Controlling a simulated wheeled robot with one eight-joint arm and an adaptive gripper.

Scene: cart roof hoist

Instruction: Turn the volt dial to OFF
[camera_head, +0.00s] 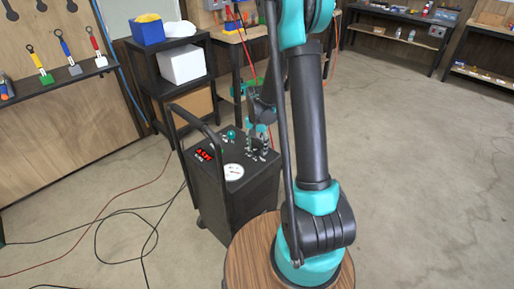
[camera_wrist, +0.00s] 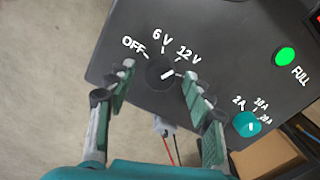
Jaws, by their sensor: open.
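The volt dial (camera_wrist: 157,76) is a black knob on the dark top panel of a wheeled charger cart (camera_head: 220,200). My gripper (camera_wrist: 157,80) is open, with one finger to the left of the dial and one to the right. I cannot tell whether either finger touches it. In the head view my gripper (camera_head: 258,130) is over the back of the panel and partly hides it.
A teal dial (camera_wrist: 247,124) marked 2 A, 10 A and 20 A and a green FULL light (camera_wrist: 285,55) are to the right. The cart's handle (camera_head: 193,125) rises at its left. Cables (camera_head: 120,220) lie on the floor at left. The floor at right is clear.

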